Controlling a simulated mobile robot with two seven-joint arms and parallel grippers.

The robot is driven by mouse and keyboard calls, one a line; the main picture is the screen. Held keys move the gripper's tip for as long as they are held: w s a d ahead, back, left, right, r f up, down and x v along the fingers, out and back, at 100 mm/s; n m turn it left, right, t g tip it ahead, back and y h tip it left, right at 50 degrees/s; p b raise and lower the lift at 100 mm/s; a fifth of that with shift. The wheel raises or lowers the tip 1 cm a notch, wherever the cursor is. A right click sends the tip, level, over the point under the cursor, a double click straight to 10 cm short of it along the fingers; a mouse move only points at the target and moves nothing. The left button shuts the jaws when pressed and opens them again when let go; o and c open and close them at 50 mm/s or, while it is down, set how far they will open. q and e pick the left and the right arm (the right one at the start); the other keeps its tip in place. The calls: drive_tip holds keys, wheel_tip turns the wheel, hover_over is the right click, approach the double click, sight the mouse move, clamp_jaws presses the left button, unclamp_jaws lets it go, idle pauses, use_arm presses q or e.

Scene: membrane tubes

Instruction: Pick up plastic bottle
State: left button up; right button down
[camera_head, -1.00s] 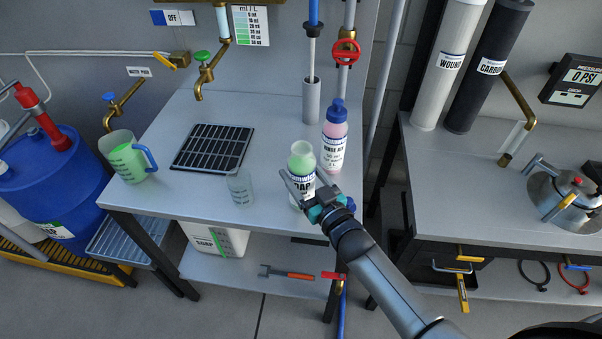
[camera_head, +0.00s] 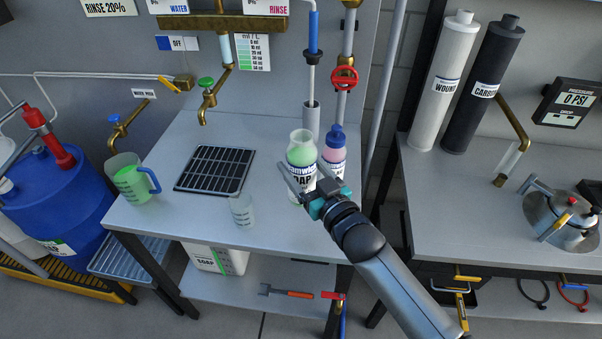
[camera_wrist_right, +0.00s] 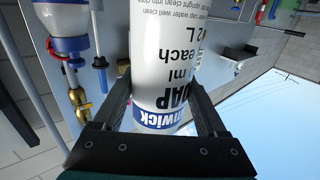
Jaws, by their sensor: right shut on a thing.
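A plastic bottle (camera_head: 301,153) with green contents and a white label reading "SOAP" in part is at the right side of the table. My right gripper (camera_head: 310,188) is shut on it from the front right. In the right wrist view the soap bottle (camera_wrist_right: 165,65) fills the space between the two fingers of the right gripper (camera_wrist_right: 165,110). Its open neck shows in the head view and its lower part is partly hidden by the gripper. A second bottle (camera_head: 334,152), pink with a blue cap, stands just right of it. My left gripper is not in view.
A clear beaker (camera_head: 242,211) stands near the table's front edge. A jug (camera_head: 132,181) with green on it stands at the left corner. A black drain grate (camera_head: 215,168) is set in the table. A brass tap (camera_head: 206,100) and pipes (camera_head: 342,95) are behind.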

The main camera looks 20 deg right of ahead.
sight(301, 135)
drive_tip(key=shift+r+p, duration=0.85)
drive_tip(key=shift+r, duration=3.85)
drive_tip(key=shift+r, duration=0.1)
